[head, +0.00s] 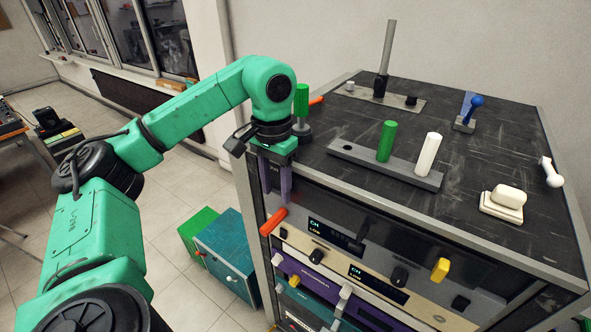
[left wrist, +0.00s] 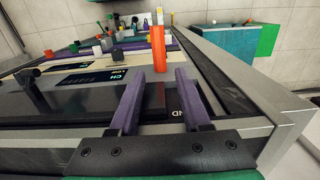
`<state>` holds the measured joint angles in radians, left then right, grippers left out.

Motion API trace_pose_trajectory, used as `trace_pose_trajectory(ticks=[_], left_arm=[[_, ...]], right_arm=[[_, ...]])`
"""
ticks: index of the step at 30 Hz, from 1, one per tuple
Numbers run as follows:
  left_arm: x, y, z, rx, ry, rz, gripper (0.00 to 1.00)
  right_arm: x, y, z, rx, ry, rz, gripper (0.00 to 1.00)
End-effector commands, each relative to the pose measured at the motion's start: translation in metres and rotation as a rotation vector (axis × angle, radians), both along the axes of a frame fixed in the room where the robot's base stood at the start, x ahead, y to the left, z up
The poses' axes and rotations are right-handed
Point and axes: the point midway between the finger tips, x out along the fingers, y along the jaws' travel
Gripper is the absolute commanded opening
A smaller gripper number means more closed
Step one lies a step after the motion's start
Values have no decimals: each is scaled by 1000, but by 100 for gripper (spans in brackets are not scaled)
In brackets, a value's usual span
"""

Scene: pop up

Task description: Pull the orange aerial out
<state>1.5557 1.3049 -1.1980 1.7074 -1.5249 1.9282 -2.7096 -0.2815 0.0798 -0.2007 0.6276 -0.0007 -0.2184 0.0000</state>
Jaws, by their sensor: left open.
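The orange aerial (head: 273,221) is a short rounded rod on the left end of the rack's front, by the upper panel. It also shows in the left wrist view (left wrist: 158,48), just ahead of the fingertips and roughly between their lines. My left gripper (head: 276,200) has purple fingers pointing down along the rack's front left corner, just above the aerial. In the left wrist view its fingers (left wrist: 157,76) are apart with nothing between them. I cannot tell whether a fingertip touches the aerial. My right gripper is in neither view.
The rack top (head: 340,195) holds a grey bar with green and white posts (head: 433,155), a blue-knobbed lever (head: 476,103) and a white block (head: 508,196). Knobs, including a yellow one (head: 440,269), project from the front. A teal box (head: 228,252) stands on the floor left.

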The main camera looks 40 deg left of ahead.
Motion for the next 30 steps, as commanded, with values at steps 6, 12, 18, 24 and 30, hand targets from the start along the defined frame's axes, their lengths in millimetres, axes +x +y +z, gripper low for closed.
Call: trace_pose_trajectory(ticks=[6,12,18,24,30], left_arm=[[-1,0,-22,0,-1,1,48],[-2,0,-53,0,-1,1,48],[-2,0,-83,1,-1,3,48],[-2,0,-79,0,-2,2,0],[-1,0,-79,-1,-4,3,0]], right_arm=[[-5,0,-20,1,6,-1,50],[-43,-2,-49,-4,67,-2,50],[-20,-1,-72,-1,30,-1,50],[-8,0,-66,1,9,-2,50],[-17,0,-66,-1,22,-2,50]])
